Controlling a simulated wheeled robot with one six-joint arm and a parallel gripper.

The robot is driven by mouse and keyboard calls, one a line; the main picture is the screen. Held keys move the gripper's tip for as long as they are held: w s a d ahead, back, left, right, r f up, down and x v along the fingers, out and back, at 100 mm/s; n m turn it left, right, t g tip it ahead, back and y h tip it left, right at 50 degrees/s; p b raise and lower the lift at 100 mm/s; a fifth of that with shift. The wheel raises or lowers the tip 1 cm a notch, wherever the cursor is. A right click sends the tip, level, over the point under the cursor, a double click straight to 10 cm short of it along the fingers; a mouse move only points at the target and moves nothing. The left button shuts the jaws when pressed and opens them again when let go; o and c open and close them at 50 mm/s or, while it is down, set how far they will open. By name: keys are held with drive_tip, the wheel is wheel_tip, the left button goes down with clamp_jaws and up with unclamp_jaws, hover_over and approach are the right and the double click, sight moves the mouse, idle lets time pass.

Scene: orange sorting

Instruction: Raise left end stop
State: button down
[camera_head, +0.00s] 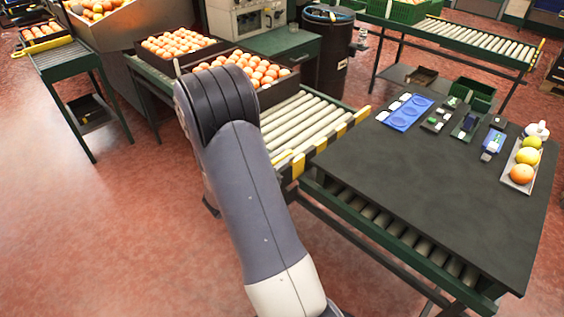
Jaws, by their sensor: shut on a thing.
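A yellow-and-black striped bar (340,131) runs across the near end of the middle roller conveyor (305,122), next to the black-topped table. A yellow bar (42,46) lies across the left conveyor, in front of a tray of oranges. A further yellow piece stands at the right end of the back conveyor (480,42). I cannot tell from the picture which of these is the left end stop. My arm rises from the bottom and bends at a dark joint. My gripper is hidden behind the arm, so what it holds does not show.
Crates of oranges (250,72) sit on the middle conveyor behind my arm. The black table (430,180) holds a blue tray (405,112), small dark holders and a tray of fruit (521,173). Its front half is clear. Open red floor lies at left.

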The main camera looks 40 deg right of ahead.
drive_tip(key=shift+w+r, duration=0.2)
drive_tip(key=shift+r, duration=0.3)
drive_tip(key=c, duration=1.4)
unclamp_jaws()
drive_tip(key=shift+f, duration=0.1)
drive_tip(key=shift+o, duration=0.2)
drive_tip(key=shift+s, duration=0.1)
drive_tip(key=a, duration=1)
drive_tip(key=shift+s+a, duration=0.4)
drive_tip(key=shift+s, duration=0.05)
drive_tip(key=shift+d, duration=0.1)
